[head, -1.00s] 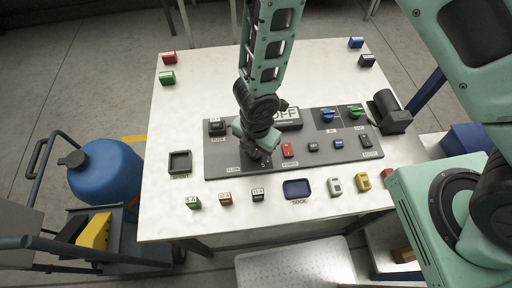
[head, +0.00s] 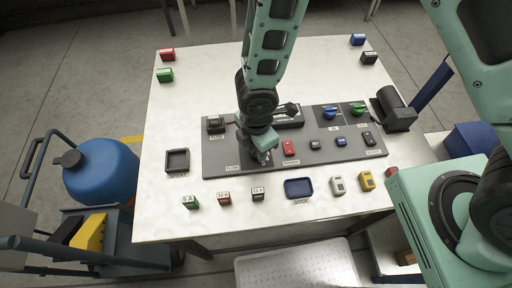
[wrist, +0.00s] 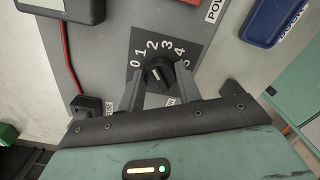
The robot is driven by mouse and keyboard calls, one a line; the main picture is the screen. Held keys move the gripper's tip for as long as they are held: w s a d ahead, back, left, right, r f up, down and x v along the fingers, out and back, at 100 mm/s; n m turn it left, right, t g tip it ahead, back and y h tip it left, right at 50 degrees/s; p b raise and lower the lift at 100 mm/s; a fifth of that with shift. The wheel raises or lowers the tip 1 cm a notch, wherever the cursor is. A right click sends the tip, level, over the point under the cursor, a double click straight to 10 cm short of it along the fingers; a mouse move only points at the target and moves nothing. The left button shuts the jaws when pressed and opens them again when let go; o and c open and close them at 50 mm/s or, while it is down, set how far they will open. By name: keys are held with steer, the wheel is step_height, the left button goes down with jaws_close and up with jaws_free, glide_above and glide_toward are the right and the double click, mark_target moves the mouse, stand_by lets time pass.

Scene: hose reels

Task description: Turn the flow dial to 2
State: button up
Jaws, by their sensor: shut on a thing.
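The flow dial (wrist: 157,73) is a black knob on a dark plate with white numerals 0 to 5 around its far side. In the wrist view my gripper (wrist: 160,92) has a finger on each side of the knob and is shut on it. The knob's end points up toward the numerals, around the 2; its exact pointing is hard to read. In the head view my gripper (head: 262,158) is over the front left of the grey panel (head: 215,160) and hides the dial.
A red switch (head: 289,147), small dark switches, and blue (head: 330,113) and green (head: 357,109) knobs sit right of my gripper. A black fuse holder (head: 215,124) is behind left. Blocks and a blue dock tray (head: 299,188) lie in front. A red cable (wrist: 69,50) runs left of the dial.

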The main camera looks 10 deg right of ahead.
steer(key=shift+m, duration=0.6)
steer(key=shift+b, duration=0.3)
steer(key=o, duration=1)
step_height(320, 180, up, 18)
steer(key=p, duration=0.1)
steer(key=shift+f, duration=0.25)
